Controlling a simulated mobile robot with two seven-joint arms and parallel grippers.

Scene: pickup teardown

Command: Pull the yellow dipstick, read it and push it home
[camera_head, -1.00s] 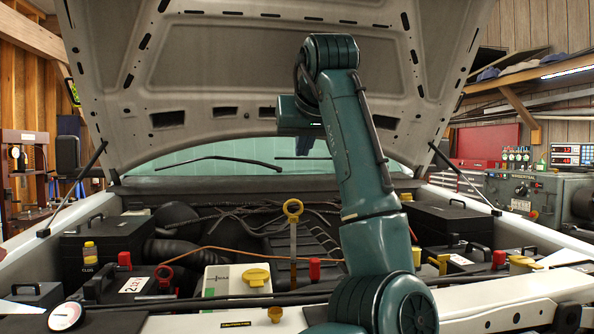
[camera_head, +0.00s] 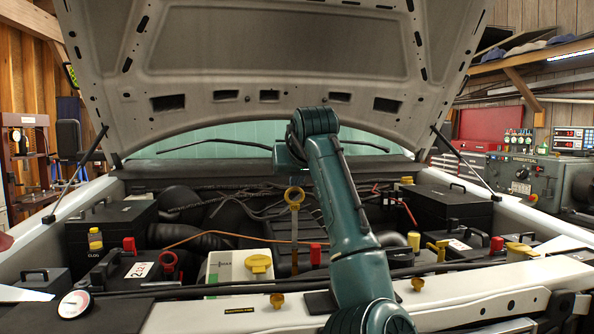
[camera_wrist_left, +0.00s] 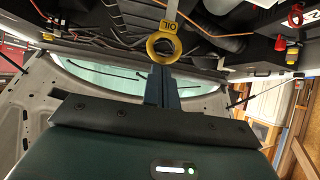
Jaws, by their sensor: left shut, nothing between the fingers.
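The yellow dipstick has a ring handle (camera_head: 294,196) marked OIL and stands upright in the engine bay, its stem (camera_head: 294,238) running down among the hoses. Its lower end is hidden. In the left wrist view the ring (camera_wrist_left: 164,46) is just beyond my fingertips (camera_wrist_left: 160,70). My left gripper (camera_head: 289,172) is shut and empty, pointing down just above the ring. I cannot tell whether the fingers touch it. My right gripper is not in view.
A white reservoir with a yellow cap (camera_head: 259,263) is left of the dipstick. Black boxes (camera_head: 110,235) and (camera_head: 440,215) flank the bay. The raised hood (camera_head: 280,50) hangs above. The front rail (camera_head: 470,290) crosses below, and a round gauge (camera_head: 74,304) lies front left.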

